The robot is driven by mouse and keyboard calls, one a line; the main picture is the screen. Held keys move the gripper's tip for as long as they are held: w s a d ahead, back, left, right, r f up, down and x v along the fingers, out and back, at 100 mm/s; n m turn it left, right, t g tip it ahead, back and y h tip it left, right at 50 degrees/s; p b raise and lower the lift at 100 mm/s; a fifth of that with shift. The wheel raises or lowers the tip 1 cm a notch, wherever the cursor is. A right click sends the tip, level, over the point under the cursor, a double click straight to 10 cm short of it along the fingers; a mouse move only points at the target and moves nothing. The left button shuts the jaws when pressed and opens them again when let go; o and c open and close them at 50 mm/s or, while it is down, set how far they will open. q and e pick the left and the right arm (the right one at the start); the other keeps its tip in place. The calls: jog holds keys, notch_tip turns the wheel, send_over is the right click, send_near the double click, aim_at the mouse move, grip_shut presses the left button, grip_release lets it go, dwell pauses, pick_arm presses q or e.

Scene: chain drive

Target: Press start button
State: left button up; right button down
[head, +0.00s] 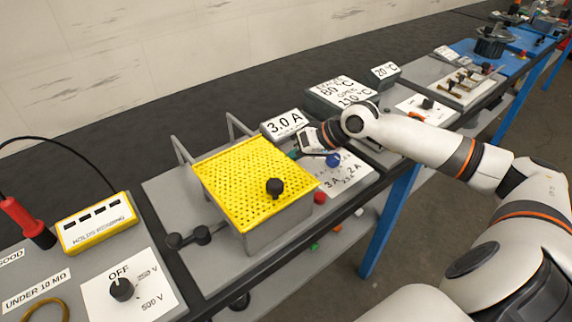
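My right gripper (304,147) reaches in from the right and is low over the panel beside the yellow perforated guard, just below the 3.0 A display (284,123). Its fingers are small and partly hidden, so I cannot tell if they are open or shut. A small green spot (293,154) shows at the fingertips; it may be a green button, and I cannot tell if the gripper touches it. A blue knob (333,160) is just right of the gripper. A red button (319,197) is on the front of the station. No start label is readable. My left gripper is not in view.
The yellow guard (250,180) covers a box left of my gripper, with a black knob (274,187) on top. A yellow meter (96,222) and a rotary switch (121,288) are at the left. More stations continue along the bench to the right.

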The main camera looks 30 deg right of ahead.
jog(key=shift+f, duration=0.55)
dwell(0.5)
dwell(0.4)
jog(key=shift+r+p, duration=1)
jog(key=shift+p, duration=0.4)
notch_tip(320, 180, up, 5)
jog(key=p, duration=0.5)
jog(key=shift+p, duration=0.4)
